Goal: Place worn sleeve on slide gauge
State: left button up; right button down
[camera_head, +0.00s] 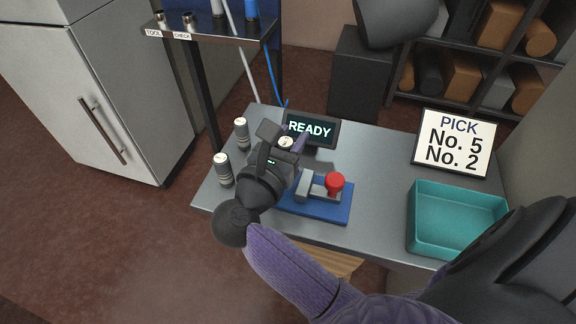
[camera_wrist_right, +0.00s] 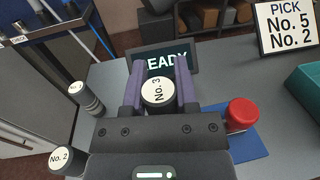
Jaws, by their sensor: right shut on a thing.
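My right gripper (camera_head: 286,148) is shut on a sleeve (camera_wrist_right: 157,92) whose white top reads "No. 3". In the wrist view the sleeve sits between the two purple fingers (camera_wrist_right: 159,85). The slide gauge (camera_head: 318,206), a blue base with grey blocks and a red knob (camera_head: 335,182), lies on the table just right of my gripper. It shows partly in the wrist view (camera_wrist_right: 250,148). My left gripper is out of view.
A "READY" display (camera_head: 311,130) stands behind my gripper. A sign (camera_head: 453,143) reads "PICK No. 5 No. 2". An open teal tray (camera_head: 457,240) sits at the table's right. A shelf labelled "TOOL CHECK" (camera_head: 215,27) stands behind left. The table between display and sign is clear.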

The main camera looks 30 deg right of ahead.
notch_tip(320, 180, down, 4)
jog(key=shift+f+b, duration=0.25)
jog(key=shift+b, duration=0.3)
jog(key=shift+f, duration=0.2)
jog(key=shift+c, duration=1.9)
grip_release()
